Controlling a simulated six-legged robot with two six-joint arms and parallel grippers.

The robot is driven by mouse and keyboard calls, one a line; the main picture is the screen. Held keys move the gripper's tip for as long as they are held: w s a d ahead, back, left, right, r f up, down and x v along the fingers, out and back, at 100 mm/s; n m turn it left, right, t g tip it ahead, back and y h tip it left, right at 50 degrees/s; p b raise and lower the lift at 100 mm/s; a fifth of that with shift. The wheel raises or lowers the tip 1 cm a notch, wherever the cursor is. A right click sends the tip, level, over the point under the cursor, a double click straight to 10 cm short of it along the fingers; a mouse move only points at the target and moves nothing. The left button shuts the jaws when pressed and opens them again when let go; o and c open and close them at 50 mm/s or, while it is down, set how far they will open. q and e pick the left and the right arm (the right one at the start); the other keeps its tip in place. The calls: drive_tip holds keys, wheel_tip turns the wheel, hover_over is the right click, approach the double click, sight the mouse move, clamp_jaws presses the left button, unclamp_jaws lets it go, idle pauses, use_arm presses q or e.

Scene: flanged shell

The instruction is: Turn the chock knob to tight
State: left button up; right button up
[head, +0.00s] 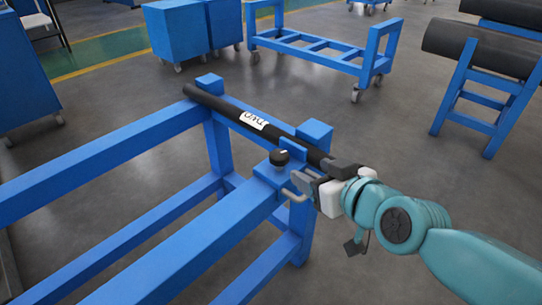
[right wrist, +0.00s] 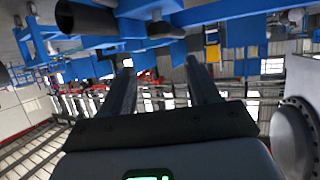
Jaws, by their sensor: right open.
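The chock knob (head: 279,157), small and black with a light mark on top, sits on a blue block at the near corner of the blue stand (head: 240,222). A dark knob-like shape, probably the same knob, shows at the top of the right wrist view (right wrist: 163,30). A long black tube (head: 222,108) with a white label lies along the stand beside the knob. My right gripper (head: 322,177) is open, just right of the knob by the tube's near end. It looks apart from the knob, with nothing seen between its fingers. My left gripper is out of view.
Blue cabinets (head: 178,32), a blue cart (head: 310,48) and a rack with large black rolls (head: 470,42) stand farther off. Grey floor lies open between them.

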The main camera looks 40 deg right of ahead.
drive_tip(key=p, duration=0.2)
approach(281, 155)
drive_tip(key=shift+x, duration=1.2)
drive_tip(key=p+x, duration=0.3)
drive_tip(key=shift+w+p, duration=0.1)
drive_tip(key=shift+p, duration=0.2)
drive_tip(key=b+x, duration=0.1)
drive_tip(key=x, duration=0.3)
drive_tip(key=shift+f, duration=0.15)
drive_tip(key=shift+w+d+f, duration=0.15)
drive_tip(key=shift+w, duration=0.4)
drive_tip(key=c, duration=0.7)
